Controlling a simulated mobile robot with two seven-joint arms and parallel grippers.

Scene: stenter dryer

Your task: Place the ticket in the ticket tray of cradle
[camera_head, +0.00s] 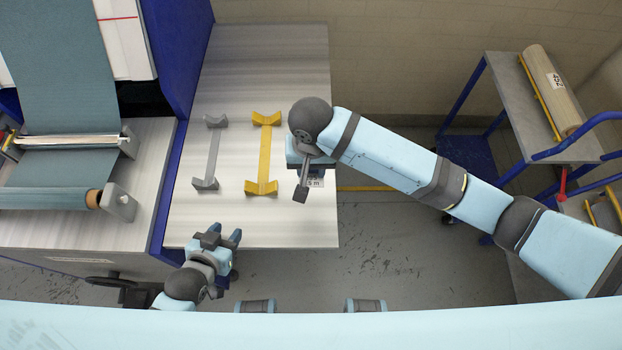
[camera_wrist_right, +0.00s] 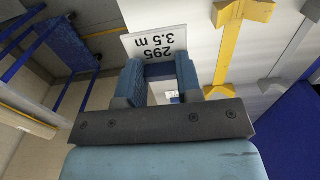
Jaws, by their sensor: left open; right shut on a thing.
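The ticket (camera_wrist_right: 158,42) is a white card printed "295" and "3.5 m". My right gripper (camera_wrist_right: 160,72) is shut on its near edge, with the card sticking out beyond the blue fingertips. In the head view the ticket (camera_head: 316,183) shows partly under my right wrist, over the table's right side. A yellow cradle (camera_head: 265,150) lies just left of it, and a grey cradle (camera_head: 213,155) lies further left. Both look empty, and I cannot make out a ticket tray on either. My left gripper (camera_head: 226,238) is open and empty at the table's front edge.
The pale table (camera_head: 290,60) is clear behind the cradles. A blue machine panel (camera_head: 180,90) borders it on the left, with a fabric roll (camera_head: 45,198) beyond. At right, a blue-framed cart (camera_head: 505,85) carries a roll (camera_head: 552,90) with a label.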

